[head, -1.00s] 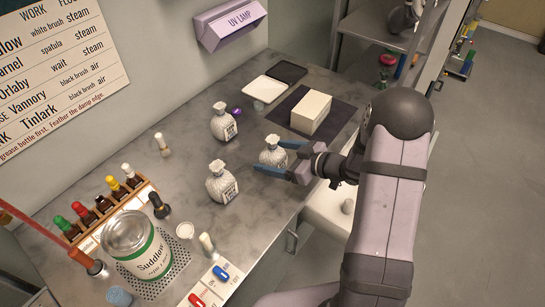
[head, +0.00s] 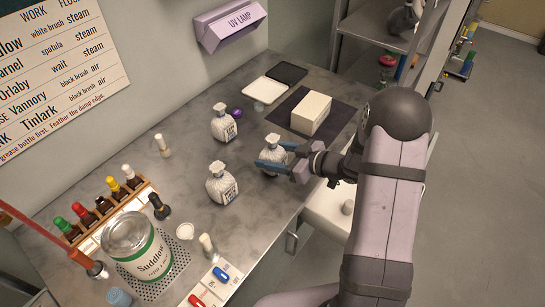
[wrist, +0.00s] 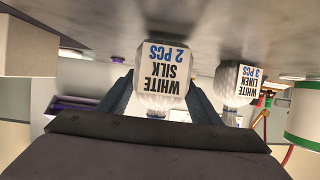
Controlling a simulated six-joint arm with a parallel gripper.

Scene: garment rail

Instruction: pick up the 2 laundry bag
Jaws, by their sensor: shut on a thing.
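My gripper (head: 276,158) is shut on a small white laundry bag (head: 273,148), with one blue finger on either side of it. In the wrist view this bag (wrist: 165,72) sits between the fingers, and its label reads "WHITE SILK 2 PCS". I cannot tell whether it is clear of the counter. A second white bag (head: 220,185) stands to its left, and a third bag (head: 223,124) stands farther back on the left. In the wrist view a bag labelled "WHITE LINEN 3 PCS" (wrist: 238,82) shows to the right of the held one.
The grey counter (head: 200,245) carries a cream block (head: 311,112) on a dark mat (head: 340,125), behind the held bag. White and black trays lie farther back. A Suddlow tub (head: 137,245), a rack of coloured-cap bottles (head: 107,205) and a brush stand at the front left.

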